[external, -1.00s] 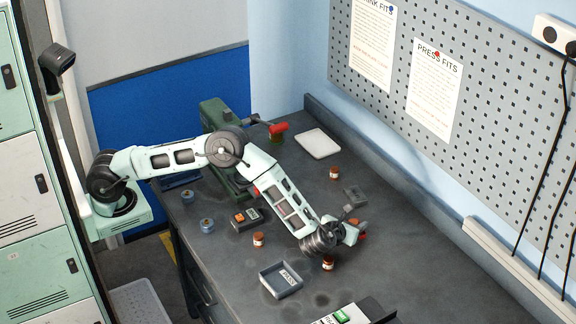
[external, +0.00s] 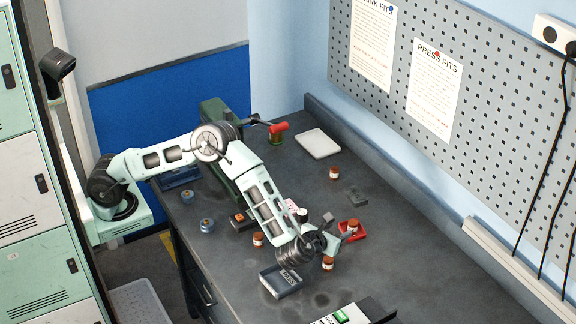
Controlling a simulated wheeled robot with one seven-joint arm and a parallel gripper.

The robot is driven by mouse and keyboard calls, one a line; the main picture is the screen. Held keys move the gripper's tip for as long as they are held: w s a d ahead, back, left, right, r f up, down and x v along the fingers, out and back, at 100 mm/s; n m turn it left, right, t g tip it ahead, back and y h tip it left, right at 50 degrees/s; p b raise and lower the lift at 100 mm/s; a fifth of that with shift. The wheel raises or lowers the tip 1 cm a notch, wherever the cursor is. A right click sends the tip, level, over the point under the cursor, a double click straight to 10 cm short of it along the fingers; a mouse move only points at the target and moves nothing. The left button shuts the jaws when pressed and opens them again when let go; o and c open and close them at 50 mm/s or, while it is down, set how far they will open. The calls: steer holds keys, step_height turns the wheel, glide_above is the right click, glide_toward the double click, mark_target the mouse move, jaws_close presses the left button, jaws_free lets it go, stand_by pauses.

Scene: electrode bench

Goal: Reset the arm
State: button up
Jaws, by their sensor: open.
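My arm reaches from its base at the left over the dark bench. My gripper (external: 331,243) is open, low over the bench's middle, with no object visible in it. A red tray (external: 361,236) lies just to its right, and a brown-capped jar (external: 351,226) shows at that tray. A similar jar (external: 327,263) stands just below the gripper in the picture. The gap between gripper and jar is hard to judge. The fingertips are small and partly hidden by the wrist.
A grey tray marked PASS (external: 270,287) lies below the wrist. Other jars stand left (external: 258,239) and at the back (external: 334,173). A green press (external: 215,112) with a red-knobbed handle stands behind the arm.

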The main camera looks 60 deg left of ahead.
steer(key=shift+s+d+r, duration=0.2)
steer(key=shift+s+r, duration=0.05)
steer(key=shift+s, duration=0.25)
stand_by(0.3)
